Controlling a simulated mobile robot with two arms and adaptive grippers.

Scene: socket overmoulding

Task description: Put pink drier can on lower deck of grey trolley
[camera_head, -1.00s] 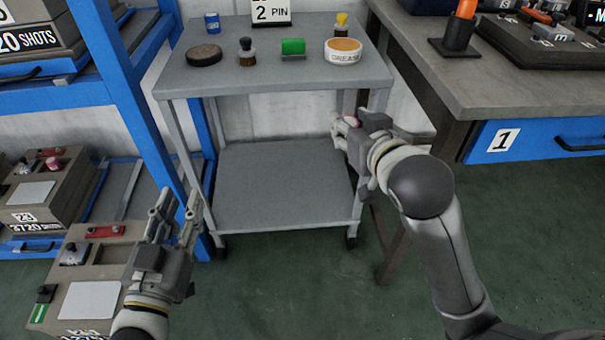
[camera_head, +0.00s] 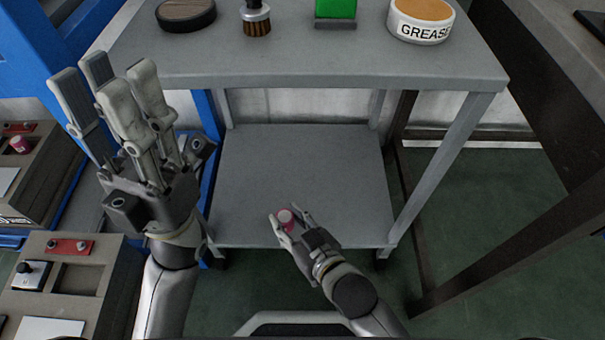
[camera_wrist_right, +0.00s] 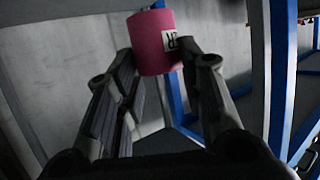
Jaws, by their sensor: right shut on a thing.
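The pink drier can (camera_head: 287,217) is between the fingers of my right gripper (camera_head: 290,222), which is shut on it. In the right wrist view the pink can (camera_wrist_right: 152,42) shows large between the fingertips, with part of a white label. In the head view the can appears over the front part of the grey trolley's lower deck (camera_head: 300,165); I cannot tell whether it touches the deck. My left gripper (camera_head: 105,85) is open and empty, raised at the left in front of the trolley's upper deck (camera_head: 320,65).
The upper deck holds a grease tub (camera_head: 420,22), a green block (camera_head: 335,12), a brush (camera_head: 256,18) and a dark round disc (camera_head: 186,15). A blue rack with mould boxes (camera_head: 70,275) stands at the left. The lower deck looks bare. A bench leg (camera_head: 500,265) is at the right.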

